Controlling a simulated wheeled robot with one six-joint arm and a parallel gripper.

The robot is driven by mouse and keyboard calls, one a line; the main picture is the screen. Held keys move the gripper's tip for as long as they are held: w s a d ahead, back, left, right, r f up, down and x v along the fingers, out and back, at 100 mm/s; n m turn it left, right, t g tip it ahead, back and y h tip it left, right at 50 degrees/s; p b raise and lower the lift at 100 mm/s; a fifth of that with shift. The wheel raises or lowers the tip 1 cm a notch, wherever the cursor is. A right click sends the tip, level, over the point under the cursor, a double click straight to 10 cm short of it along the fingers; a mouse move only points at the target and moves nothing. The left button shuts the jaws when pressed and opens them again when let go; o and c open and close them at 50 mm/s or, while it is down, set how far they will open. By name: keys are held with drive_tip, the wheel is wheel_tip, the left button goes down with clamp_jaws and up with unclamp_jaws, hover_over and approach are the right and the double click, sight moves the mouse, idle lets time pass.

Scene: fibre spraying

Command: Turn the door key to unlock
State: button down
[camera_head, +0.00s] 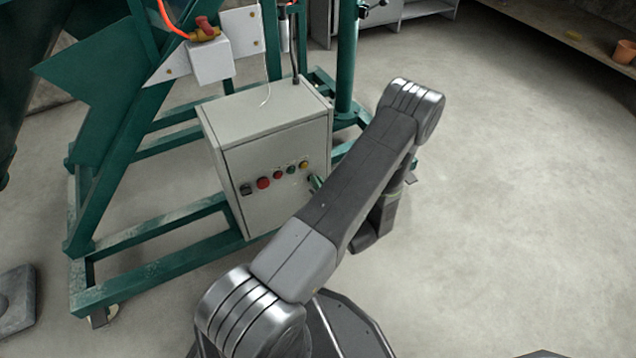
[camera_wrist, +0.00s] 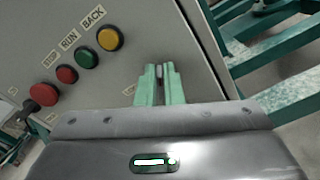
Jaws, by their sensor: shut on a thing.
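The grey control box (camera_head: 255,180) stands on the green frame, and its door faces my arm. In the wrist view the door (camera_wrist: 140,40) fills the upper left and appears tilted. My gripper (camera_wrist: 160,75) has its two green fingers close together at the door's right side, shut on a small metal piece, the door key (camera_wrist: 159,71). Most of the key is hidden between the fingers. In the head view my gripper's green fingertips (camera_head: 316,182) reach the right side of the door, and my arm hides the rest.
Left of my gripper on the door are a yellow button (camera_wrist: 110,39), a green button (camera_wrist: 87,59), red buttons (camera_wrist: 67,74) and a black switch (camera_head: 246,189). Green frame beams (camera_head: 150,275) surround the box. Open concrete floor lies to the right.

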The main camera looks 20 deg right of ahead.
drive_tip(key=shift+d+f+m+p, duration=0.1)
drive_tip(key=shift+m+p, duration=0.05)
drive_tip(key=shift+m, duration=1.2)
drive_tip(key=shift+d+f+m+p, duration=0.1)
drive_tip(key=shift+f+m+p, duration=0.05)
drive_tip(key=shift+m, duration=1.25)
drive_tip(key=shift+d+f+m+p, duration=0.1)
drive_tip(key=shift+m+p, duration=0.05)
drive_tip(key=shift+m, duration=1.2)
drive_tip(key=c, duration=1.6)
unclamp_jaws()
drive_tip(key=shift+o, duration=0.2)
drive_tip(key=shift+s, duration=0.1)
drive_tip(key=s+d+p, duration=0.1)
drive_tip(key=s+p, duration=0.1)
drive_tip(key=s, duration=1.1)
drive_tip(key=shift+s+p, duration=0.3)
drive_tip(key=shift+p, duration=0.1)
